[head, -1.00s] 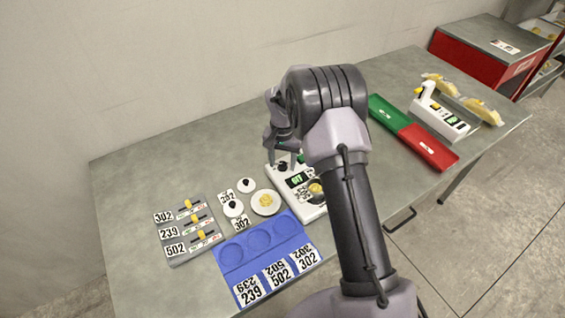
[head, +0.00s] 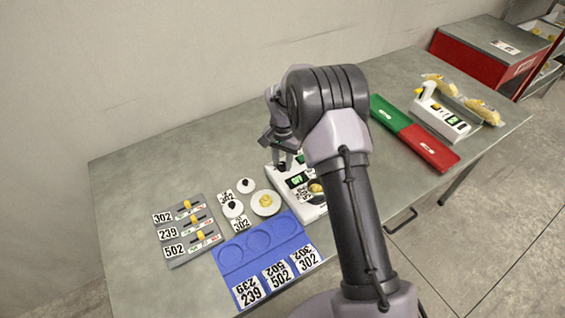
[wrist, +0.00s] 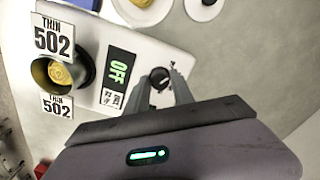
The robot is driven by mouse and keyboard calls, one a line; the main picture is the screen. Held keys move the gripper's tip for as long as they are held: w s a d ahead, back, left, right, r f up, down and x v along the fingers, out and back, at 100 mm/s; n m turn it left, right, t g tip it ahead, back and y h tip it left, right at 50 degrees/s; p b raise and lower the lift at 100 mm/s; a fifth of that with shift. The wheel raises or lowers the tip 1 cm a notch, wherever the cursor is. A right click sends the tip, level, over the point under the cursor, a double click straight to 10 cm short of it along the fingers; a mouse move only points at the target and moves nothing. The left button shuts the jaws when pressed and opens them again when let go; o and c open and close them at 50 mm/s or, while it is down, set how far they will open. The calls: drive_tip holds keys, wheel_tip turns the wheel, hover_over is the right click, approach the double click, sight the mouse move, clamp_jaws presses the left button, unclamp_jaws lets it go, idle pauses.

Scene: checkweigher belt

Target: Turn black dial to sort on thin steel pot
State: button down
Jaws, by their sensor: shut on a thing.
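The black dial (wrist: 159,77) sits on a white machine (wrist: 146,50); it has a light mark and is between my fingertips in the wrist view. My gripper (wrist: 163,75) is shut on the dial; in the head view my gripper (head: 286,160) is over the machine's far end. A green display (wrist: 118,67) beside the dial reads OFF. The thin steel pot (wrist: 85,68), holding something yellow, is at the machine's other end, between two tags reading THIN 502 (wrist: 53,37). In the head view my arm partly hides the machine.
A blue tray (head: 226,256) with number cards lies in front of the machine. A grey slider board (head: 185,250) is at left. Green (head: 388,113) and red (head: 430,147) trays lie right of my arm.

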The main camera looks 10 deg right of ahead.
sight(283, 163)
drive_tip(key=m+b, duration=0.2)
drive_tip(key=m, duration=0.4)
drive_tip(key=shift+m, duration=0.3)
idle(0.3)
drive_tip(key=c, duration=1.1)
unclamp_jaws()
wheel_tip(283, 163, up, 18)
drive_tip(key=p, duration=0.4)
drive_tip(key=shift+f+p, duration=0.25)
drive_tip(key=shift+p, duration=0.1)
